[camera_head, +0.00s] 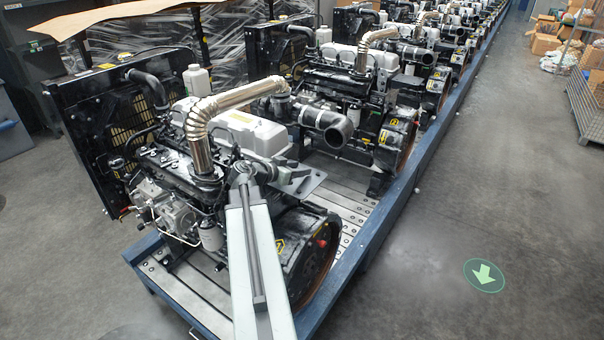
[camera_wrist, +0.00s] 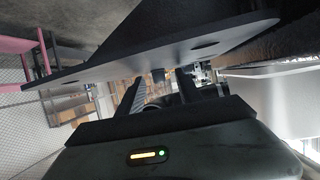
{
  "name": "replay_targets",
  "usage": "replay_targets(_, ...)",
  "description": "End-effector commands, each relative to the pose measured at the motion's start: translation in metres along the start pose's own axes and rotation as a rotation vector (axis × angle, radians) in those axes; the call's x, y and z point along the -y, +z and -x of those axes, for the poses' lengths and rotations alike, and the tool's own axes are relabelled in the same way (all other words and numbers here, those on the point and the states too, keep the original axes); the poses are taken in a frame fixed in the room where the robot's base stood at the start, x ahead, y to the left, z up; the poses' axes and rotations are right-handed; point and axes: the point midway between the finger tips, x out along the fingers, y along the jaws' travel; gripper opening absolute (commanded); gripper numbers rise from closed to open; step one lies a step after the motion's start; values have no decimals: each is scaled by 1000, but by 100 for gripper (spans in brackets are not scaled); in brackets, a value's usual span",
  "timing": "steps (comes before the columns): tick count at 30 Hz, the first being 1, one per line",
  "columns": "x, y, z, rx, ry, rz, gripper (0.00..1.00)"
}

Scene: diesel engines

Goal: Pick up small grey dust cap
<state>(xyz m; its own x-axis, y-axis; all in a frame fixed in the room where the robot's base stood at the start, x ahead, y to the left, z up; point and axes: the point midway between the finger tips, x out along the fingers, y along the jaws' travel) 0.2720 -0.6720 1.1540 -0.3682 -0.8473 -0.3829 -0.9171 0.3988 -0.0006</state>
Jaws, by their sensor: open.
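I cannot make out the small grey dust cap for certain in either view. In the wrist view my gripper (camera_wrist: 162,80) is open. Its two dark fingers stand apart, with small dark and brownish shapes in the gap that are too small and dim to name. I see nothing held. In the head view my arm reaches up from the bottom over the nearest diesel engine (camera_head: 238,131). The fingertips cannot be made out there, and the arm hides part of the engine.
A gold-coloured, ribbed pipe (camera_head: 233,97) rises over the nearest engine. A black flywheel housing (camera_head: 312,250) is at its right. More engines stand in a row behind on a blue-edged platform (camera_head: 398,192). The floor at right is clear around a green arrow marker (camera_head: 484,275).

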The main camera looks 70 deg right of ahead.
Motion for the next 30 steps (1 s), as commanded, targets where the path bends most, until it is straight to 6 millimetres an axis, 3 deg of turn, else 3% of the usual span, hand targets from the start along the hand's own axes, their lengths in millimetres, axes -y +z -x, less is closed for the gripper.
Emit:
replay_targets(2, 0, 0, 0, 0, 0, 0, 40)
replay_targets(6, 0, -1, 0, 0, 1, 0, 1)
replay_targets(20, -1, -5, 2, 0, 2, 0, 0)
replay_targets(26, -1, -30, 12, 0, 2, 0, 0)
replay_targets(30, -1, -58, 24, 0, 2, 0, 0)
